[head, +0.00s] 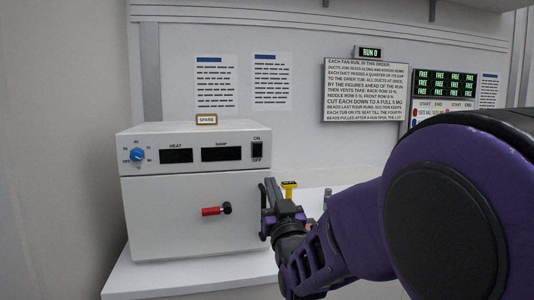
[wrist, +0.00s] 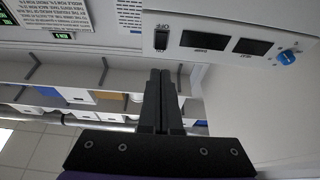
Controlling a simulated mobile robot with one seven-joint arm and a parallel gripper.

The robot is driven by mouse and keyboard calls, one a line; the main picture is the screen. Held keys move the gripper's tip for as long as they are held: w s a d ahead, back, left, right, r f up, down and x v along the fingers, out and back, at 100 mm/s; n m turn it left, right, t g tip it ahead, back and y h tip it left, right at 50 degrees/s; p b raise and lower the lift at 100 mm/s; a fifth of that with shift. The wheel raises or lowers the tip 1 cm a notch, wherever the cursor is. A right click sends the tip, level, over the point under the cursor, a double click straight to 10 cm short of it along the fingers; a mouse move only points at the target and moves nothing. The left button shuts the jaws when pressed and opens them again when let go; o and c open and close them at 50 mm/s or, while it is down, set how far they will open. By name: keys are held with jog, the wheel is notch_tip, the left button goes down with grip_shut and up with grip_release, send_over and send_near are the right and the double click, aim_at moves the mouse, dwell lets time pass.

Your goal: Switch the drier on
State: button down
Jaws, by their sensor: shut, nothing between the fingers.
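A white box-shaped drier (head: 190,215) stands on a white bench in the head view, with a sign reading SPARE on top. Its front has a blue knob (head: 137,155), dark HEAT and DAMP displays and a red handle. The black rocker switch (head: 257,150), marked ON above and OFF below, is at the upper right; I cannot tell which way it is tipped. It also shows upside down in the wrist view (wrist: 161,39). My gripper (head: 266,190) is shut and empty, below the switch in the head view. In the wrist view its fingertips (wrist: 160,72) point toward the switch, apparently without touching it.
A yellow-topped item (head: 289,185) stands behind my gripper. The wall holds two paper sheets, a text board (head: 366,90) under a RUN 0 display (head: 370,52), and a panel of green FREE displays (head: 445,83). My arm hides much of the right side.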

aim_at(258, 147)
jog(key=p+x, duration=0.1)
jog(key=x, duration=1.3)
jog(key=shift+w+a+r+p, duration=0.1)
jog(key=shift+w+r+p, duration=0.1)
jog(key=shift+p, duration=0.3)
jog(key=shift+f, duration=0.2)
